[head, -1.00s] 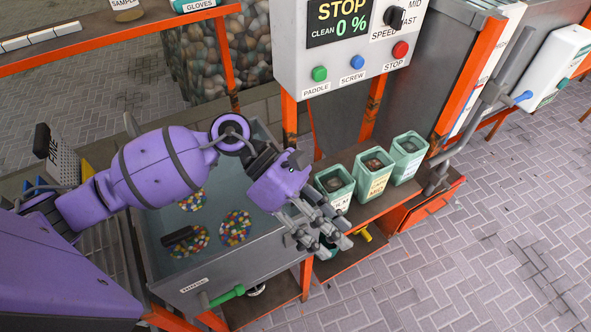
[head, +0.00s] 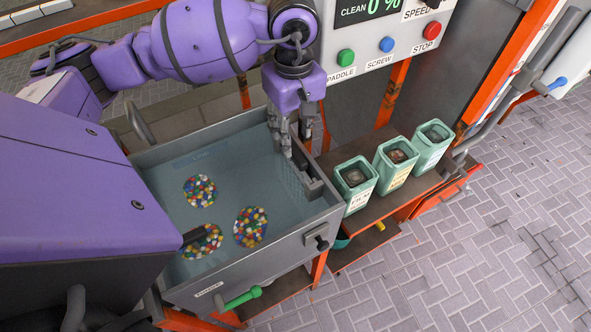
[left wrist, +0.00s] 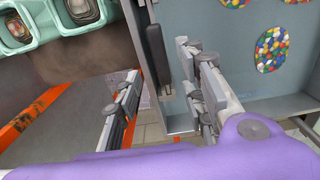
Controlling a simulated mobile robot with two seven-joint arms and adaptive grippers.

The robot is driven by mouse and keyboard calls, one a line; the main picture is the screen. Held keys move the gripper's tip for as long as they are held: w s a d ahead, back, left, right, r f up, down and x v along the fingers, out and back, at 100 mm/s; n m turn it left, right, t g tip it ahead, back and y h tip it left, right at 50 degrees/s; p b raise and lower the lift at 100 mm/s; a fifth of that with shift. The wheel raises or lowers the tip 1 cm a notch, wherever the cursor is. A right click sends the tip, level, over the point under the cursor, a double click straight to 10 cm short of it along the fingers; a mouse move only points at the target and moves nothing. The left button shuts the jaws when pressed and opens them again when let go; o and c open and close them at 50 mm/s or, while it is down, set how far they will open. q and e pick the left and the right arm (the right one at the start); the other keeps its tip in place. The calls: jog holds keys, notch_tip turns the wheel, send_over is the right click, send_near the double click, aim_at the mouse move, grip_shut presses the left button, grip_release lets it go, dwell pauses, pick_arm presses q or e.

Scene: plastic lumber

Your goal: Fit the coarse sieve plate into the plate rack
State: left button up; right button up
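I cannot make out the coarse sieve plate or the plate rack for certain in either view now. My left gripper (head: 293,135) points down at the right rear part of the grey water tank (head: 243,275). In the left wrist view its two fingers (left wrist: 163,100) stand wide apart with nothing held between them. The tank's wall shows in the gap between them in that picture. A dark upright bar (left wrist: 157,50) is near that wall. My right gripper is out of view.
Several patches of coloured pellets (head: 250,227) lie in the tank. Three green bins (head: 355,183) stand on a shelf to its right. The control panel (head: 385,45) is behind, close to my left arm. A green-handled valve (head: 243,298) sticks out in front.

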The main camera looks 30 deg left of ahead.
aim_at(295, 151)
pick_arm(q)
jog(key=f, duration=0.4)
jog(key=shift+s+d+f+p, duration=0.15)
jog(key=shift+s+f+p, duration=0.05)
jog(key=shift+f+p, duration=0.2)
grip_shut()
